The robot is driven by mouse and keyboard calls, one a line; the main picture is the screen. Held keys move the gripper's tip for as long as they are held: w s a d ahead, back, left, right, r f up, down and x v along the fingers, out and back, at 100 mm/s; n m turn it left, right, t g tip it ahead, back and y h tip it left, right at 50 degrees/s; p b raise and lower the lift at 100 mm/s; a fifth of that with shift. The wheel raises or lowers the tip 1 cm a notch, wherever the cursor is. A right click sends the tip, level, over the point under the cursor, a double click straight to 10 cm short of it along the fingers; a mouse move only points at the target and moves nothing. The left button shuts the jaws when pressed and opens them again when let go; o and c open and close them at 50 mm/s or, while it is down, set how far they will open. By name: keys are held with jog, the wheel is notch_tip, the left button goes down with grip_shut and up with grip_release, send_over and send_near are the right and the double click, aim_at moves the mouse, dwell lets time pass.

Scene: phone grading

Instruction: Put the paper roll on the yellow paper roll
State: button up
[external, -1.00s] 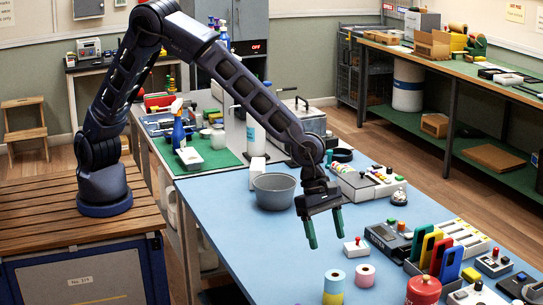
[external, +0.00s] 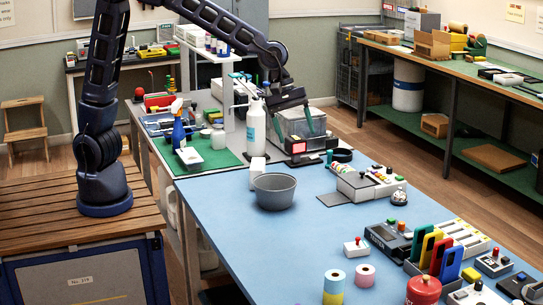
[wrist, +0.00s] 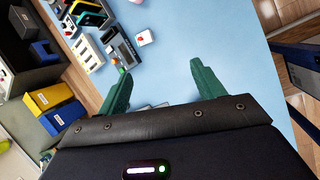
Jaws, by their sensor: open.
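In the external view a pale blue paper roll (external: 334,278) stands over a yellow paper roll (external: 333,298) near the front edge of the blue table, in line with it like a stack. A shorter pink paper roll (external: 365,276) stands just right of them, apart. My gripper (external: 296,135) is open and empty, far from the rolls, near the clear box at the table's back end. In the wrist view its two green fingers (wrist: 144,62) are wide apart with nothing held between them. The blue and yellow rolls do not show clearly there.
A grey bucket (external: 274,192), a white pump bottle (external: 256,128) and a clear box (external: 305,124) stand near the back. A red canister (external: 422,292) and several phones and devices fill the front right. The table's left middle is clear.

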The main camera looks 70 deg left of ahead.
jog(key=s+a+r+m+t, duration=0.1)
jog(key=s+a+r+m, duration=0.15)
jog(key=a, duration=0.55)
jog(key=s+a+r+m+y, duration=0.1)
jog(key=s+a+r+m, duration=0.2)
jog(key=a, duration=0.5)
jog(key=s+a+r+m+t, duration=0.1)
jog(key=s+a+r, duration=0.25)
jog(key=a, duration=0.45)
jog(key=s+a+f+m+y, duration=0.3)
jog(key=s+a+m, duration=0.4)
jog(key=s+a, duration=0.8)
jog(key=s, duration=0.2)
jog(key=shift+s+a+t, duration=0.35)
jog(key=shift+t, duration=0.05)
